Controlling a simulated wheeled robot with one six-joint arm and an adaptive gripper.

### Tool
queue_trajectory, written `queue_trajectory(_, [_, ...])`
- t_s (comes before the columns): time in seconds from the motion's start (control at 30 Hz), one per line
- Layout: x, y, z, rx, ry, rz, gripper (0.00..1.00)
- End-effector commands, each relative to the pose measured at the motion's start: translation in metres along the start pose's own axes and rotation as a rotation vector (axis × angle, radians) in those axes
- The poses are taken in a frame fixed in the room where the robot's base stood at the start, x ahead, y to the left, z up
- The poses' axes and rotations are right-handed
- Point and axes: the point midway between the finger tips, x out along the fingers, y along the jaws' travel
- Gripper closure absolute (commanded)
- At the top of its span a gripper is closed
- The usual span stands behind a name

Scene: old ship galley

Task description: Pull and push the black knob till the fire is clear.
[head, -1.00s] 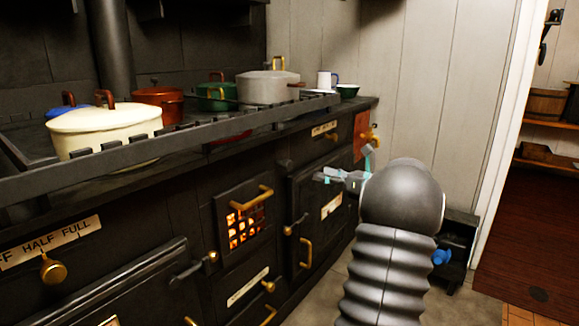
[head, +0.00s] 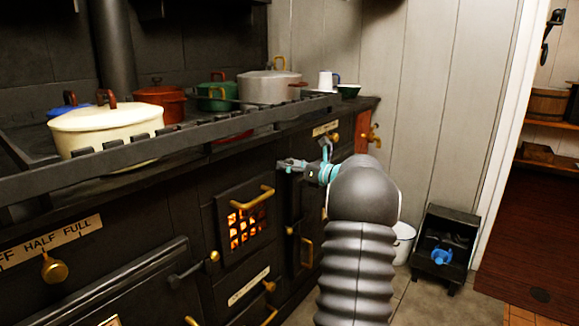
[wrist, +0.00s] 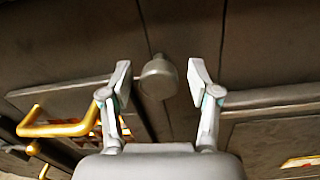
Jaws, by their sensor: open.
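The black knob (wrist: 158,78) is a round dark knob on a short stem. It stands out from the dark stove front. In the wrist view it sits between the two fingertips of my open gripper (wrist: 160,72), with a gap on either side. In the head view my gripper (head: 303,160) is at the stove front, right of and above the fire door, and I cannot make out the knob there. The fire (head: 245,228) glows orange behind the barred window of the small door (head: 222,212).
A brass door handle (head: 252,199) juts out near my gripper and also shows in the wrist view (wrist: 62,128). The stove rail (head: 190,135) runs above, with several pots behind it. A black scuttle (head: 445,225) and white bucket (head: 403,243) stand on the floor at right.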

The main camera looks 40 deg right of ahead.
Motion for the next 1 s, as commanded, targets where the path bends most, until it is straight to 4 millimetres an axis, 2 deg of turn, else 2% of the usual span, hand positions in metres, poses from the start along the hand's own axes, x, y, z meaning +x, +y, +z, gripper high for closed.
queue_trajectory(0.17, [0.000, 0.000, 0.000, 0.000, 0.000, 0.000, 0.38])
queue_trajectory(0.2, [0.000, 0.000, 0.000, 0.000, 0.000, 0.000, 0.41])
queue_trajectory(0.43, [0.000, 0.000, 0.000, 0.000, 0.000, 0.000, 0.98])
queue_trajectory(0.67, [-0.005, 0.000, 0.001, 0.000, 0.000, -0.002, 1.00])
queue_trajectory(0.9, [-0.052, 0.001, 0.002, 0.002, 0.000, -0.004, 1.00])
queue_trajectory(1.0, [-0.064, 0.002, 0.001, 0.001, 0.000, -0.002, 1.00])
